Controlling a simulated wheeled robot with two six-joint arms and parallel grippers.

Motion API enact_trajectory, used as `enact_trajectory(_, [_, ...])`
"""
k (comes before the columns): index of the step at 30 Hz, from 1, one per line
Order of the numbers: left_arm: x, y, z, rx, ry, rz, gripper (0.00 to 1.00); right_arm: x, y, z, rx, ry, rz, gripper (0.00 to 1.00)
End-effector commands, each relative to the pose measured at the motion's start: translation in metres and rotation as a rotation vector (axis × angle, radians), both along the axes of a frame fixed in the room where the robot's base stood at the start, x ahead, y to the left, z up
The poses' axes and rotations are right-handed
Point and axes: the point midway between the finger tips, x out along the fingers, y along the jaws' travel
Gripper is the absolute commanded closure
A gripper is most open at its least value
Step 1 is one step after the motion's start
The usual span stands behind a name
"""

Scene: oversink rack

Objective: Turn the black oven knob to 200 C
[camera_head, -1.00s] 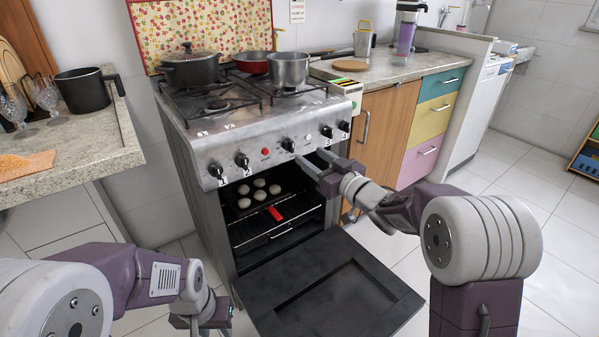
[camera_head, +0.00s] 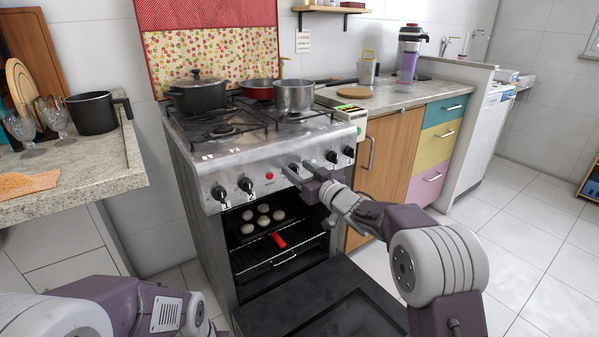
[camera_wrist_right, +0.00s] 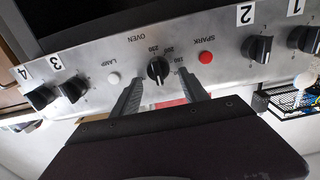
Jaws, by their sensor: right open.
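The black oven knob (camera_wrist_right: 158,70) sits on the steel control panel, under the upside-down OVEN label in the wrist view. Small temperature numbers ring it; I cannot tell its exact setting. In the head view the knob (camera_head: 295,168) is partly behind my right gripper (camera_head: 305,178). In the wrist view the right gripper (camera_wrist_right: 161,77) is open, with one finger on each side of the knob and a visible gap to each. My left arm is at the lower left of the head view, its fingers out of frame.
A red SPARK button (camera_wrist_right: 205,57) and a white LAMP button (camera_wrist_right: 113,79) flank the oven knob. Several numbered burner knobs line the panel. The oven door (camera_head: 325,300) hangs open below, with several pale round pieces (camera_head: 263,208) inside. Pots stand on the stove top.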

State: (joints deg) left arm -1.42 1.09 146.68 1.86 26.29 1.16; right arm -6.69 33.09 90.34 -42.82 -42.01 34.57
Motion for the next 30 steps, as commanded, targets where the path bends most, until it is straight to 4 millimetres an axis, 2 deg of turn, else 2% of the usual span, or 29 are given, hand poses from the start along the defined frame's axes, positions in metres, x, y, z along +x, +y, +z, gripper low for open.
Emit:
enact_trajectory(2, [0.000, 0.000, 0.000, 0.000, 0.000, 0.000, 0.64, 0.000, 0.000, 0.000, 0.000, 0.000, 0.000, 0.51])
enact_trajectory(7, [0.000, 0.000, 0.000, 0.000, 0.000, 0.000, 0.64, 0.000, 0.000, 0.000, 0.000, 0.000, 0.000, 0.98])
enact_trajectory(8, [0.000, 0.000, 0.000, 0.000, 0.000, 0.000, 0.64, 0.000, 0.000, 0.000, 0.000, 0.000, 0.000, 1.00])
enact_trajectory(19, [0.000, 0.000, -0.002, 0.000, 0.000, 0.000, 0.64, -0.001, 0.001, -0.001, -0.057, -0.038, 0.000, 1.00])
enact_trajectory(30, [0.000, 0.000, -0.013, 0.000, 0.000, 0.000, 0.64, -0.003, 0.004, -0.003, -0.308, -0.205, 0.000, 1.00])
